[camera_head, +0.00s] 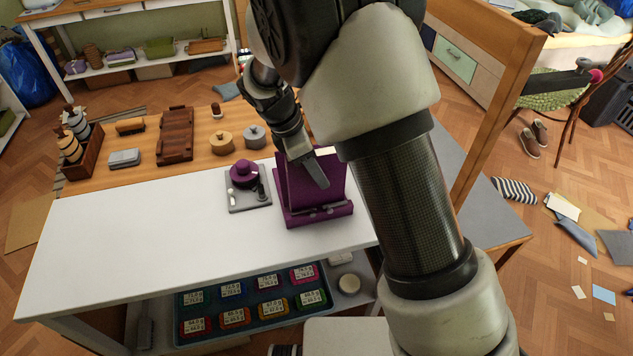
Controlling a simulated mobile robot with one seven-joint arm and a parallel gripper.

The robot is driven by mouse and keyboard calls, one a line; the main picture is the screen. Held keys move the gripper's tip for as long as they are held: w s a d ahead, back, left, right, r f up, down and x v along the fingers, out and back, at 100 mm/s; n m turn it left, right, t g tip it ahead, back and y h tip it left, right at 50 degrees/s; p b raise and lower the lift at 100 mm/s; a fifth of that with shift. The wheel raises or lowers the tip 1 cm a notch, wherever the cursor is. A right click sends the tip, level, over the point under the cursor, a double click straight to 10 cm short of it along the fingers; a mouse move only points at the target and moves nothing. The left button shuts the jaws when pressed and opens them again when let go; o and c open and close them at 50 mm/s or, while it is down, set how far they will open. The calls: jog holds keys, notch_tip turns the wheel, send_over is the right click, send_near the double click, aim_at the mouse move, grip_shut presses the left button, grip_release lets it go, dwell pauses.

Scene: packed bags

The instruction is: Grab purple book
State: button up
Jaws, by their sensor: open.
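A purple upright thing (298,196) stands at the right part of the white table (130,240). It has a flat back panel and a ledge along its front. I take it for the purple book, but cannot tell whether it is a book on a stand or one piece. My gripper (318,178) is open and reaches down in front of the panel's upper middle. One finger shows clearly; the other is mostly hidden. I cannot tell whether the gripper touches the panel. My arm covers the area to the right of it.
A grey tray (234,205) with a purple round knob (244,174) sits just left of the purple thing. Behind, a wooden surface bears a brown rack (174,135) and round weights (221,142). Coloured boxes (236,317) lie on a lower shelf. The white table's left half is clear.

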jog(key=shift+f, duration=0.1)
jog(key=shift+c, duration=0.7)
grip_shut()
dwell(0.6)
